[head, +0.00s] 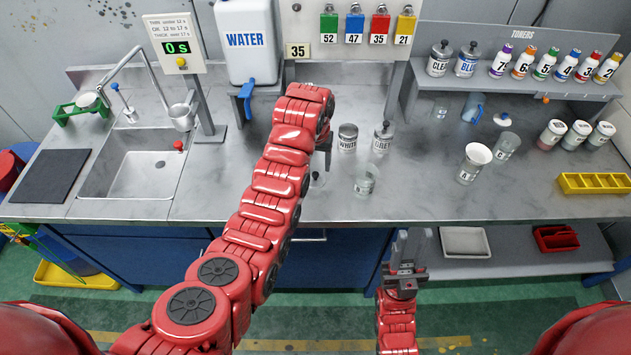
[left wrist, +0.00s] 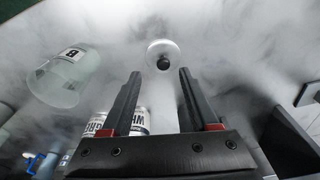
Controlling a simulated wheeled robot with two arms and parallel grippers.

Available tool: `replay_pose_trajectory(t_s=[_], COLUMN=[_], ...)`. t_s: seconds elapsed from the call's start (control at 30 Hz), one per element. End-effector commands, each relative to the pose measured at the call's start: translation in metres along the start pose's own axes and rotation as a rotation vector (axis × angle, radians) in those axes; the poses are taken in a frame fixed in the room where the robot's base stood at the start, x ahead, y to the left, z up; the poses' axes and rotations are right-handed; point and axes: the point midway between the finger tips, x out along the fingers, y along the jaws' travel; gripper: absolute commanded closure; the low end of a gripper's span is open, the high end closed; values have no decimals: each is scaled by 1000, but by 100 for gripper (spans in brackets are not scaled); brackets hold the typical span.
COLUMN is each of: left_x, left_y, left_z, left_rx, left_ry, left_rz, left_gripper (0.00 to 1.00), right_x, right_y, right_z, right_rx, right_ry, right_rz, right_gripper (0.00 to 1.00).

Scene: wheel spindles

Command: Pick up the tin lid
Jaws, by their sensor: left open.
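The tin lid (left wrist: 164,55), a pale round disc with a black knob, lies on the grey counter. In the left wrist view it is just beyond the fingertips, roughly centred between them. In the head view the lid (head: 316,179) is small and partly hidden by my left arm. My left gripper (left wrist: 160,75) is open and empty; in the head view the left gripper (head: 325,163) points down above the lid. The WHITE tin (head: 347,140) stands behind and to the right, without a knob on top. My right gripper (head: 412,250) is low before the counter's front edge; its jaw gap is unclear.
A clear beaker (head: 365,181) stands right of the lid; it also shows in the left wrist view (left wrist: 62,80). The GREY tin (head: 382,139) stands beside the WHITE tin. The sink (head: 140,175) is at left, cups (head: 475,160) at right.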

Motion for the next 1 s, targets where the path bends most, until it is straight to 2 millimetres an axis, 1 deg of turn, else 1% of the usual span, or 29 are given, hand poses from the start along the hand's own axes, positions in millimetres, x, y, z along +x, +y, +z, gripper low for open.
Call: replay_pose_trajectory(t_s=[0.17,0.4,0.5,0.63,0.8,1.0], left_x=[6,28,40,50,55,55], left_y=[-1,-5,-5,-5,-5,-5], left_z=[-1,-5,-6,-5,-5,-5], left_rx=[0,0,0,0,-1,0], left_ry=[-2,-3,-1,-2,1,1], left_rz=[-1,0,0,0,0,0], left_gripper=[39,39,39,39,39,39], right_x=[8,29,31,34,34,34], right_y=[0,1,2,2,2,2], right_z=[-1,-5,-5,-6,-6,-6], right_rx=[0,0,0,0,0,0], right_ry=[-1,-1,-1,-1,-1,-1], right_rz=[0,0,0,0,0,0], right_gripper=[66,66,66,66,66,66])
